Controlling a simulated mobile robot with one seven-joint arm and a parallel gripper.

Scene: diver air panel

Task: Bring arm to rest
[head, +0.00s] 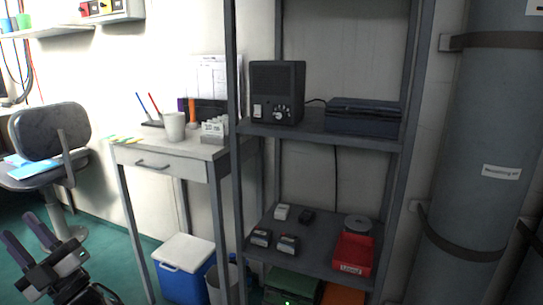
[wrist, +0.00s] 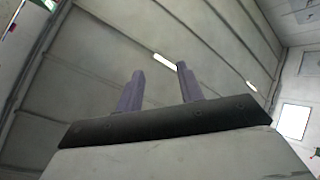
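My gripper (head: 27,231) is at the lower left of the head view, pointing up and to the left, in front of the green floor and below the office chair. Its two fingers stand apart with nothing between them. In the wrist view my gripper (wrist: 159,72) shows both purple-grey fingers spread, with only the ceiling and its light strips behind them. The rest of my arm is mostly cut off by the lower edge of the head view.
A grey chair (head: 50,133) stands behind my gripper. To its right are a small desk (head: 160,158), a blue cooler (head: 184,268) and a metal shelf (head: 318,130) holding a black radio (head: 277,92) and a red bin (head: 353,253). Large cylinders (head: 480,150) stand at right.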

